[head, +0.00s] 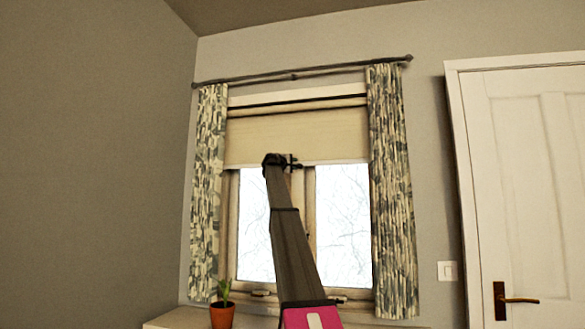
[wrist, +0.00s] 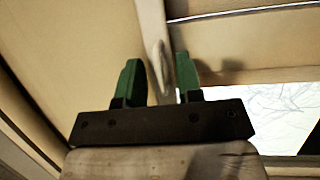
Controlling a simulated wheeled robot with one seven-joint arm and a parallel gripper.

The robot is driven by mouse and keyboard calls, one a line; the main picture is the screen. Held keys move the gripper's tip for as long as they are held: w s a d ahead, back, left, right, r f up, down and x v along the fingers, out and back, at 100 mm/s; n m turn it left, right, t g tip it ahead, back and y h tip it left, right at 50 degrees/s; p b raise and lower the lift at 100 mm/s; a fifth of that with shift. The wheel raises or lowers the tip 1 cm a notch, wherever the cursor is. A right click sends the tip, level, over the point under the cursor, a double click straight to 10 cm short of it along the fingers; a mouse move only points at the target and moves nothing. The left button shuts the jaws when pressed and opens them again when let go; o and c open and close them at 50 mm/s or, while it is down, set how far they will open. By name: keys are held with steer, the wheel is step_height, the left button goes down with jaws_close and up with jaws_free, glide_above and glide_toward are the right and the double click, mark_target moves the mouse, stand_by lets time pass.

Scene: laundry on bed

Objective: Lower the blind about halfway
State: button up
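My arm hides part of the window's middle.
Patterned curtains hang at the left (head: 207,190) and right (head: 392,190) under a dark rod (head: 310,72). A potted plant (head: 222,314) stands on a surface below the window. A white door (head: 530,170) is at the right.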

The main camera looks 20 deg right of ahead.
jaws_close()
step_height(320, 180, down, 21)
stand_by(0.4)
jaws_free()
steer(key=v, duration=1)
steer(key=shift+s+a, duration=0.2)
steer(key=shift+a, duration=0.15)
steer(key=shift+f, duration=0.1)
